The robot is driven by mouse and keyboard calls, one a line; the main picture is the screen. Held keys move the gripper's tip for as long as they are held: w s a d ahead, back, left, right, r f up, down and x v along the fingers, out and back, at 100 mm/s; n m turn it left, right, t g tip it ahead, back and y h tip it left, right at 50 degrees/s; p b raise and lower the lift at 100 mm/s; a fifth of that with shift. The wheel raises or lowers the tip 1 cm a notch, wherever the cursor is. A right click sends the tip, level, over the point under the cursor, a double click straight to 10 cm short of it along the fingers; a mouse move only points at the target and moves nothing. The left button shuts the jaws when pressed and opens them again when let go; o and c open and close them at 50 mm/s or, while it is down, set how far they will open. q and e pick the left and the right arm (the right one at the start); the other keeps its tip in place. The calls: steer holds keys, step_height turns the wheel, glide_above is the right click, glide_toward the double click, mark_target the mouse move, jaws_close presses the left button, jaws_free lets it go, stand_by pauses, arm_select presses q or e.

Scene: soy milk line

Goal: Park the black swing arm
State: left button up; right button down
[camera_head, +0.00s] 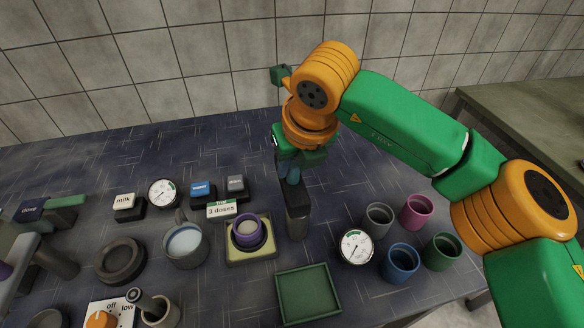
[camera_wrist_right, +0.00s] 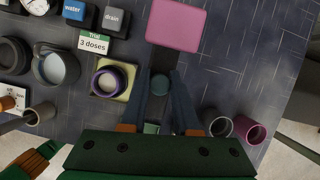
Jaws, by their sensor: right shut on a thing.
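The black swing arm (camera_head: 297,208) shows in the camera_head view as a dark block under my right gripper. In the wrist view a dark strip (camera_wrist_right: 160,58) runs from a round teal knob (camera_wrist_right: 160,85) towards a pink plate (camera_wrist_right: 174,25). My right gripper (camera_head: 292,174) points down from above, its fingers shut on the knob, one on each side. The fingers hide part of the knob in the camera_head view. I cannot tell whether the plate is joined to the arm.
A purple cup (camera_head: 248,232) stands on a yellowish square base (camera_head: 250,256) just left of the arm. A green tray (camera_head: 308,294) lies in front. A round gauge (camera_head: 355,246) and several cups stand to the right.

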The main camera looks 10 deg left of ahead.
stand_by(0.5)
steer(key=c, duration=0.7)
jaws_free()
steer(key=shift+o, duration=0.2)
steer(key=v, duration=0.7)
steer(key=shift+b, duration=0.3)
